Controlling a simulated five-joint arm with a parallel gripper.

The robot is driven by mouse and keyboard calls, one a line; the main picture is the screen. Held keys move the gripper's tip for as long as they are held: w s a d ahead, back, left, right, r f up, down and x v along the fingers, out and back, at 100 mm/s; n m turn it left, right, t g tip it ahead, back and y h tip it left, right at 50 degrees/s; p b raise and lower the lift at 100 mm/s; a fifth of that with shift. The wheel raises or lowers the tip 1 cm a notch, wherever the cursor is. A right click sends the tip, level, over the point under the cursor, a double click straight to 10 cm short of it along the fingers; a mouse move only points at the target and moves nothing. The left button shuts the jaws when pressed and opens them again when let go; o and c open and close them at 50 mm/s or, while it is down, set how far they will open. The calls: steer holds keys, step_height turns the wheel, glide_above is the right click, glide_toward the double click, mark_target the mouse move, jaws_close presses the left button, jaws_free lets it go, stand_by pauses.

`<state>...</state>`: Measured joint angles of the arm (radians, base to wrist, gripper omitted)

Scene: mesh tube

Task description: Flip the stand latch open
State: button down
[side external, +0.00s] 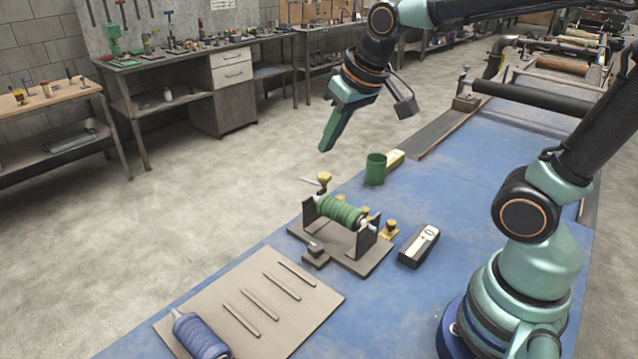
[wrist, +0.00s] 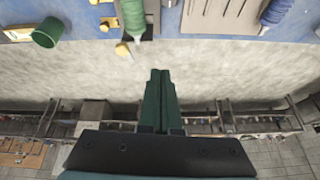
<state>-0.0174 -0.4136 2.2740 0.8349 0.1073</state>
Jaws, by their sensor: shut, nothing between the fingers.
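The stand (side external: 368,262) is a dark cradle on a flat base on the blue table. A green mesh roll (side external: 340,210) lies across it on a rod; the roll also shows at the top of the wrist view (wrist: 132,16). A yellow piece with a thin pale lever (side external: 322,181) sticks up at the stand's far left end, and it looks like the latch; its yellow end shows in the wrist view (wrist: 123,50). My gripper (side external: 325,148) is shut and empty, in the air above the latch in the side view. In the wrist view its fingertips (wrist: 160,74) are apart from everything.
A grey-brown board (side external: 255,312) with several thin rods and a blue roll (side external: 200,337) lies in front.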

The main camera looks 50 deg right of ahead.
steer(key=shift+n, duration=0.4)
steer(key=s, duration=0.6)
steer(key=shift+d+f, duration=0.1)
steer(key=shift+d, duration=0.2)
steer(key=c, duration=1.1)
jaws_free()
steer(key=shift+s, duration=0.1)
steer(key=o, duration=0.5)
steer(key=shift+d, duration=0.1)
steer(key=shift+o, duration=0.5)
steer(key=w+d+r+g, duration=0.2)
steer(key=w+d, duration=0.1)
steer(key=w, duration=0.4)
steer(key=shift+r, duration=0.15)
steer(key=g, duration=0.3)
glide_toward(323, 174)
steer(key=shift+m, duration=0.3)
step_height(323, 174, down, 8)
steer(key=shift+w+f, duration=0.1)
steer(key=shift+f, duration=0.05)
jaws_close()
